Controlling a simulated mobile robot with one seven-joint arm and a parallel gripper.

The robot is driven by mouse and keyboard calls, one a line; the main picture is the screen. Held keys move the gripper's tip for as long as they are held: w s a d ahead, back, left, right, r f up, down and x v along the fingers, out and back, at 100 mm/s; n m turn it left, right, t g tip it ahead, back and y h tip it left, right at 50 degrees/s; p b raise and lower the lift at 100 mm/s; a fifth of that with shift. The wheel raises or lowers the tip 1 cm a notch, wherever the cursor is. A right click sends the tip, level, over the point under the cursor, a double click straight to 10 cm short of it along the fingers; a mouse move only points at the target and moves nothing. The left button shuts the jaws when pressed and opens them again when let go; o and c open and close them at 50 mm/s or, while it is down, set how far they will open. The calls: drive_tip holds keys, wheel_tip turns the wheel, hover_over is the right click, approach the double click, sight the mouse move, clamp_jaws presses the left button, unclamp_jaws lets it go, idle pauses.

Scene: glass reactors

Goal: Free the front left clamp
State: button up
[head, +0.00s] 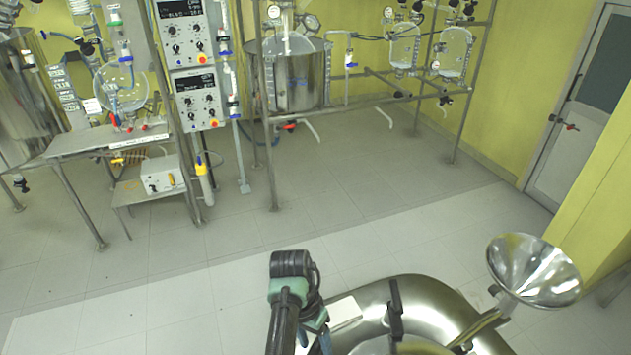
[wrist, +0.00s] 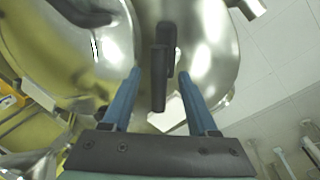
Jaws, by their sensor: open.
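In the wrist view a dark clamp (wrist: 159,72) with a long bar stands out against the shiny steel vessel (wrist: 212,45). My gripper (wrist: 160,80) is open, with one blue finger on each side of the clamp's bar in the picture. Gaps show between both fingers and the bar, and I see no contact. In the head view my gripper (head: 318,332) is partly hidden by my arm, left of the steel vessel (head: 440,295). A black clamp (head: 395,308) sits on that vessel's edge there. I cannot tell for sure that it is the same clamp.
Another dark fitting (wrist: 85,10) shows at the wrist view's top left. A white block (head: 343,313) lies beside my gripper. A steel funnel (head: 533,270) stands to the right. The tiled floor (head: 340,180) behind is clear, up to a rack with a steel tank (head: 297,75).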

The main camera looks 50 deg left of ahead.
wheel_tip(320, 180, up, 11)
drive_tip(key=a+p, duration=0.1)
drive_tip(key=a, duration=0.1)
drive_tip(key=shift+s+r, duration=0.2)
drive_tip(key=shift+s, duration=0.1)
drive_tip(key=shift+a, duration=0.1)
